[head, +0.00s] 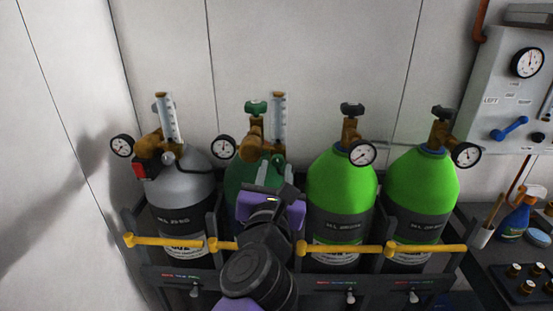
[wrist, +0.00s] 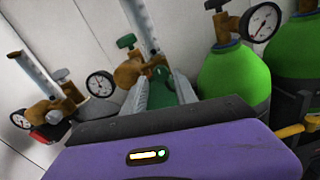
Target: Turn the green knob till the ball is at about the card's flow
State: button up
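The dark green cylinder (head: 237,178) stands second from left. Its brass regulator (head: 252,142) carries a clear upright flow tube (head: 279,124), also in the wrist view (wrist: 142,25). I cannot make out a ball in it. A small rounded green knob (wrist: 160,73) shows below that tube in the wrist view. My gripper (wrist: 163,88) is open, its two grey fingers apart on either side of the view to the knob; I cannot tell whether they touch it. In the head view my gripper (head: 272,178) is in front of this cylinder. No flow card is readable.
A grey cylinder (head: 183,180) with its own flow tube (head: 168,120) stands left; two bright green cylinders (head: 342,180) (head: 423,180) stand right. A yellow bar (head: 343,249) crosses in front. Dial gauges (head: 223,147) stick out. A wall panel (head: 505,90) is at right.

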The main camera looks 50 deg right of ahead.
aim_at(278, 164)
jog(key=shift+p+x, duration=0.45)
jog(key=shift+x, duration=1.15)
grip_shut()
jog(key=shift+s+f+b, duration=0.1)
jog(key=shift+f+b, duration=0.1)
jog(key=shift+b, duration=0.5)
